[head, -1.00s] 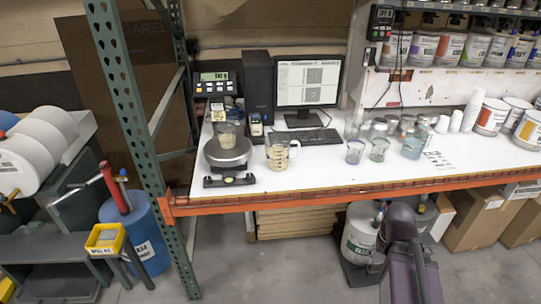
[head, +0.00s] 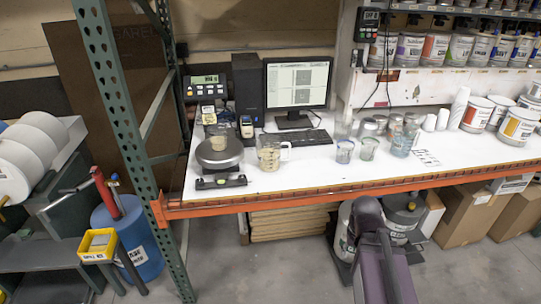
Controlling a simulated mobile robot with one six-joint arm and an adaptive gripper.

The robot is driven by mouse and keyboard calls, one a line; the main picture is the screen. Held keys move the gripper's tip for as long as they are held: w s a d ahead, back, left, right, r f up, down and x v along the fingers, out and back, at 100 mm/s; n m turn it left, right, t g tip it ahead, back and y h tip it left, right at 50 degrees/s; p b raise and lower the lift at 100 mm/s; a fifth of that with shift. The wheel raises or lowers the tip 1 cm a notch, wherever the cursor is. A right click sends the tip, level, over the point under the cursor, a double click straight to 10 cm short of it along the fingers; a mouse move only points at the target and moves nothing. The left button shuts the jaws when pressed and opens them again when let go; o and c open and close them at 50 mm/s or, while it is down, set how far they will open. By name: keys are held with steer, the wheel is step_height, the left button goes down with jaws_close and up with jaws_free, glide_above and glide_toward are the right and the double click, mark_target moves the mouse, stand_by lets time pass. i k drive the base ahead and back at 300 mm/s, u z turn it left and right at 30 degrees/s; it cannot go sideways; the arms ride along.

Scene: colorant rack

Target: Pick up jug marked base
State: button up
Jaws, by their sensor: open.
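A clear jug (head: 270,155) with a side handle and beige contents stands upright on the white bench top (head: 285,178), just right of the scale. I cannot read any mark on it. A smaller clear cup (head: 217,142) with beige contents sits on the round pan of the scale (head: 219,157). My gripper is not in view. Only a purple and dark part of my arm shows at the bottom right, in front of the bench and well apart from the jug.
A monitor (head: 297,84) and keyboard (head: 297,139) stand behind the jug. Several glass cups and jars stand to its right, including one with bluish liquid (head: 402,141). A green rack post (head: 125,130) rises at the bench's left end. An orange beam (head: 300,197) edges the front.

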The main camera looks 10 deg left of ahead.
mark_target(274, 154)
steer(key=z, duration=0.05)
steer(key=i, duration=1)
steer(key=u, duration=0.05)
